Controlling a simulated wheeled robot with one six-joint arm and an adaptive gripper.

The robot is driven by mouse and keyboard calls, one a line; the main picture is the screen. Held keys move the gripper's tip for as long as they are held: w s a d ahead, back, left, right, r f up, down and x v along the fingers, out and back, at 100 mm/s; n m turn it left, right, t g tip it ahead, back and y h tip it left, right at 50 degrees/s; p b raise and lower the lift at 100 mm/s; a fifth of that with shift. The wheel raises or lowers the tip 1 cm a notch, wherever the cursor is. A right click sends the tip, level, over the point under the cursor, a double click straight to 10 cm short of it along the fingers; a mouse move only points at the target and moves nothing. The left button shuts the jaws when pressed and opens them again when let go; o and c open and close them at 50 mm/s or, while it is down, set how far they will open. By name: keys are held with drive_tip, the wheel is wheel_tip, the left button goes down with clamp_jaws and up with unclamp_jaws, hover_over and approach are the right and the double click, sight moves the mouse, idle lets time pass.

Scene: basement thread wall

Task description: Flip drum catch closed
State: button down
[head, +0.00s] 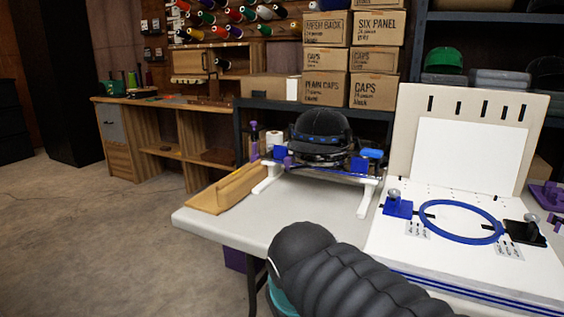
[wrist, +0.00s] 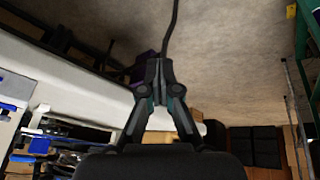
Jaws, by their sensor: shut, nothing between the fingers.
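A black cap (head: 320,133) sits on a drum fixture (head: 318,172) with blue parts and white legs, on the light table in the head view. A blue block (head: 371,154) is at the fixture's right end and another (head: 280,152) at its left. I cannot pick out the catch or tell its position. My gripper (wrist: 160,92) is shut and empty in the wrist view, over the floor beside the table edge, apart from the fixture. In the head view my dark ribbed arm fills the bottom middle; the gripper does not show there.
A white board (head: 392,268) with a blue oval hoop (head: 460,222) stands right of the fixture. A wooden tray (head: 228,188) lies to its left. Cap boxes (head: 325,88) are stacked behind. Open concrete floor (head: 95,235) lies left of the table (head: 215,218).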

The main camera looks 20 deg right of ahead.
drive_tip(key=w+d+r+h, duration=0.2)
drive_tip(key=w, duration=0.4)
drive_tip(key=w+d+r+n+g+h, duration=0.1)
drive_tip(key=w+d+r+h, duration=0.2)
drive_tip(key=w, duration=0.3)
drive_tip(key=w+d+r+h, duration=0.2)
drive_tip(key=w+d+h, duration=0.1)
drive_tip(key=w, duration=0.3)
drive_tip(key=shift+w+d+r+n+g, duration=0.1)
drive_tip(key=shift+w+r+n+g, duration=0.2)
drive_tip(key=shift+w+n, duration=0.1)
drive_tip(key=w+a+r+t+h, duration=0.1)
drive_tip(key=w+h, duration=0.1)
drive_tip(key=w, duration=0.4)
drive_tip(key=w+a+r+t+h, duration=0.1)
drive_tip(key=w+r+h, duration=0.1)
drive_tip(key=w, duration=0.4)
drive_tip(key=w+a+r+n+h, duration=0.1)
drive_tip(key=w+a+r+h, duration=0.1)
drive_tip(key=w, duration=0.5)
drive_tip(key=shift+t+h, duration=0.4)
drive_tip(key=shift+h, duration=0.5)
drive_tip(key=shift+r, duration=0.1)
drive_tip(key=d, duration=0.9)
drive_tip(key=shift+s+d+p, duration=0.2)
drive_tip(key=shift+s+p, duration=0.25)
